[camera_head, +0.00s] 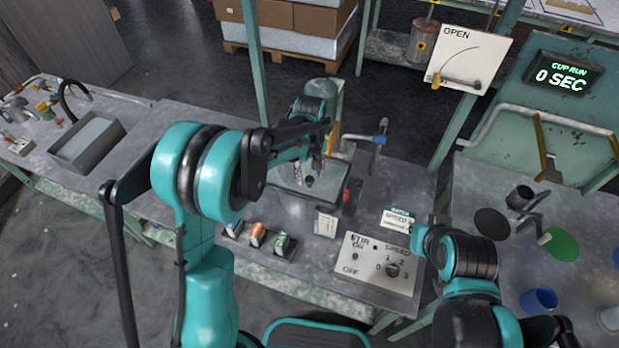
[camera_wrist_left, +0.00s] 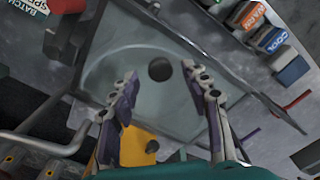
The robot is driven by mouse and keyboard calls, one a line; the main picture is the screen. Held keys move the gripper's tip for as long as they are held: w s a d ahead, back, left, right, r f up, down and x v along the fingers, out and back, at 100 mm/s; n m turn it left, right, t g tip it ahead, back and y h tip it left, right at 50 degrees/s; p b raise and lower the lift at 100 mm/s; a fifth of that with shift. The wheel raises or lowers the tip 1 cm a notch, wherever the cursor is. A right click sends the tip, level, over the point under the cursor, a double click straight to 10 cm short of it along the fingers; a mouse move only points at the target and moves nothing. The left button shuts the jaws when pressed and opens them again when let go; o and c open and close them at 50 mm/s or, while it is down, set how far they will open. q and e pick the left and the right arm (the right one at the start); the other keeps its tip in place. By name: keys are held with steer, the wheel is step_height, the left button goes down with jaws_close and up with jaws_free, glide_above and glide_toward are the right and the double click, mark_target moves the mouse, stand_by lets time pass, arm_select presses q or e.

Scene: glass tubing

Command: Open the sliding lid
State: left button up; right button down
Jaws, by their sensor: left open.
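The lid (camera_wrist_left: 120,75) looks like a clear or grey pane in a dark frame, with a round dark knob (camera_wrist_left: 159,69) on it. In the head view the knob (camera_head: 309,182) sits on the pale pane (camera_head: 290,176) on the bench, partly hidden by my left arm. My left gripper (camera_wrist_left: 160,72) is open, its two fingers spread on either side of the knob in the wrist view; I cannot tell how far above it they are. In the head view the left gripper (camera_head: 325,158) hangs over the pane.
A row of coloured blocks (camera_head: 257,236) and a control panel (camera_head: 378,263) with a knob stand at the bench's front. A blue-handled valve (camera_head: 379,140) is right of the pane. An OPEN sign (camera_head: 466,59) hangs behind.

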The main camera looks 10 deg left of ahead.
arm_select(q)
steer(key=shift+f, duration=0.75)
jaws_close()
steer(key=w+a, duration=0.2)
steer(key=a, duration=0.9)
steer(key=w+a, duration=0.2)
steer(key=a, duration=1)
steer(key=shift+w, duration=0.25)
jaws_free()
